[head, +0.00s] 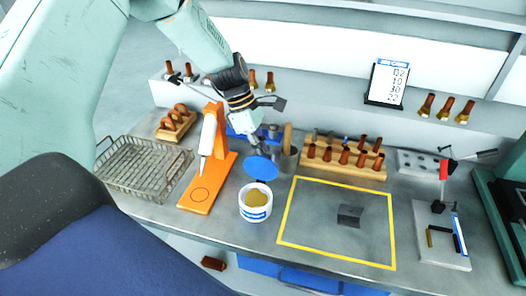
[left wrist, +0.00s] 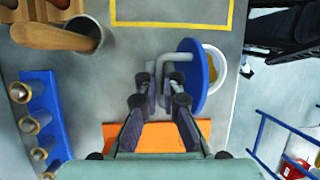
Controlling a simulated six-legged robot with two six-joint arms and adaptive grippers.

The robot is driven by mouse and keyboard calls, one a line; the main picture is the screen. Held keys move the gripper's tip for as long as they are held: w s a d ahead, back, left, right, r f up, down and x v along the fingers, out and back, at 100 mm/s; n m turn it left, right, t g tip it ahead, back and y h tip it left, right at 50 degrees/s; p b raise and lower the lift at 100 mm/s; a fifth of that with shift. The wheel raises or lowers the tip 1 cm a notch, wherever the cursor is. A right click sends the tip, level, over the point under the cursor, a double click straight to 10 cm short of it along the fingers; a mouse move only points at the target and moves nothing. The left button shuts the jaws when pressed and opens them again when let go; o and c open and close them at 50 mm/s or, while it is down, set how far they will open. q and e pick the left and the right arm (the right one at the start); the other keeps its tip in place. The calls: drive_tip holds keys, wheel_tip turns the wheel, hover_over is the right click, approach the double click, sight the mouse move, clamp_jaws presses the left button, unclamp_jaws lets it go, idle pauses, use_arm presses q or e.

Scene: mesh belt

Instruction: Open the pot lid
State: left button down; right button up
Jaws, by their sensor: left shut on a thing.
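The white pot (head: 256,203) stands on the bench with its mouth open and a yellowish content showing. Its blue lid (head: 262,168) is off the mouth, tilted, just behind and above the pot. My left gripper (head: 263,150) is over the lid and shut on its handle. In the left wrist view, the fingers (left wrist: 160,92) close on the grey bent handle (left wrist: 174,58) of the lid (left wrist: 196,75), which is seen nearly edge-on. The pot (left wrist: 219,70) is partly hidden behind it. My right gripper is not in view.
Left of the pot are an orange stand (head: 223,172) and a wire basket (head: 140,168). A cup with a wooden handle (head: 288,158) is close behind right. A wooden rack (head: 345,165) stands beyond the yellow-outlined area (head: 310,225), which holds a small dark block (head: 349,215).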

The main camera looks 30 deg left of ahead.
use_arm(q)
drive_tip(key=shift+w+r, duration=0.3)
drive_tip(key=c, duration=1.8)
unclamp_jaws()
drive_tip(key=shift+o, duration=0.2)
drive_tip(key=shift+s+d+f, duration=0.1)
drive_tip(key=shift+s+d, duration=0.1)
drive_tip(key=shift+d, duration=0.05)
drive_tip(key=shift+a, duration=0.1)
drive_tip(key=shift+a+r, duration=0.2)
drive_tip(key=shift+r, duration=0.05)
drive_tip(key=v, duration=1.1)
drive_tip(key=shift+r, duration=0.3)
drive_tip(key=shift+s+d, duration=0.15)
drive_tip(key=shift+d, duration=0.05)
drive_tip(key=shift+a, duration=0.1)
